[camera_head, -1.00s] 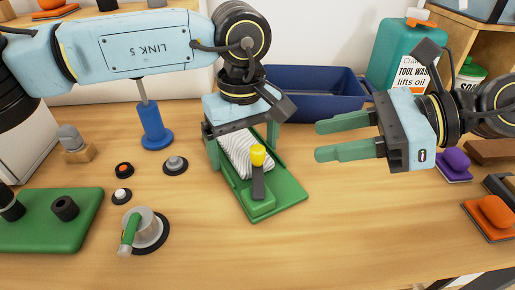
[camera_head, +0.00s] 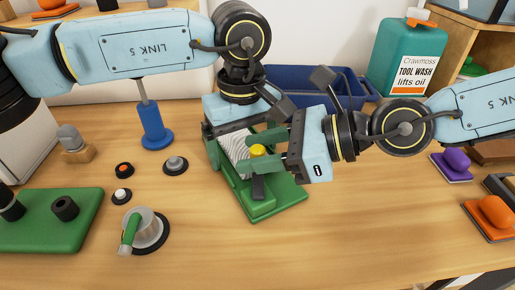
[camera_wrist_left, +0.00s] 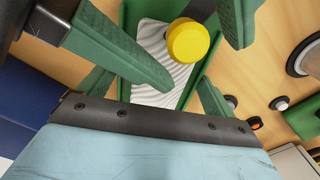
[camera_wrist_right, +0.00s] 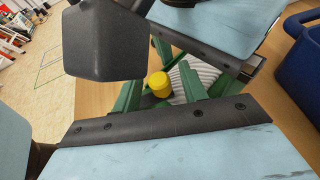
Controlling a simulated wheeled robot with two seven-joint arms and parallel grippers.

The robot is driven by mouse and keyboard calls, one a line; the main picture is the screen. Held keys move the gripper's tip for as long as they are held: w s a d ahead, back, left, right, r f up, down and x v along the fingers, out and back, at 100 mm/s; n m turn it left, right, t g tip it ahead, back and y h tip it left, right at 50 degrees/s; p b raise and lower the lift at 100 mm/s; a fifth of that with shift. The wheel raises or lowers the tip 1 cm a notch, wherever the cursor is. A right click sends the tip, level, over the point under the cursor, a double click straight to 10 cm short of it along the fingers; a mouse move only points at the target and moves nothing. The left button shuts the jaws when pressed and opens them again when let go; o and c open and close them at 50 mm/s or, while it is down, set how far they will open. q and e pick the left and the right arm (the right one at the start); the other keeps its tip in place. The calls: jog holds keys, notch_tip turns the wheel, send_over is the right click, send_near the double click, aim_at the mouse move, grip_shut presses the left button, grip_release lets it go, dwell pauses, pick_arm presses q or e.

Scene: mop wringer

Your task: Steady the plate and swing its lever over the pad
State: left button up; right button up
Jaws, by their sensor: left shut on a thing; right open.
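The green plate (camera_head: 287,204) lies on the table with a wavy white-grey pad (camera_head: 236,148) in its far part. A dark lever (camera_head: 258,188) with a yellow knob (camera_head: 258,151) stands at the plate's middle; the knob also shows in the left wrist view (camera_wrist_left: 188,41). My left gripper (camera_head: 240,140) reaches down over the plate's far end and is shut on its sides. My right gripper (camera_head: 259,150) is open, with its fingers on either side of the knob. In the right wrist view the knob (camera_wrist_right: 158,84) shows between those fingers. Part of the pad is hidden by the grippers.
A blue bin (camera_head: 345,87) stands behind the plate. A blue post (camera_head: 153,127), small buttons (camera_head: 124,170), a round dial with a green handle (camera_head: 140,230) and a green board (camera_head: 45,225) are to the left. The table in front is clear.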

jog(key=shift+a, duration=0.15)
grip_shut()
jog(key=shift+s+a+n+g, duration=0.15)
jog(key=shift+a+n+g, duration=0.15)
jog(key=shift+a+g, duration=0.1)
jog(key=shift+n+g, duration=0.4)
dwell(0.4)
grip_release()
jog(key=shift+d, duration=0.1)
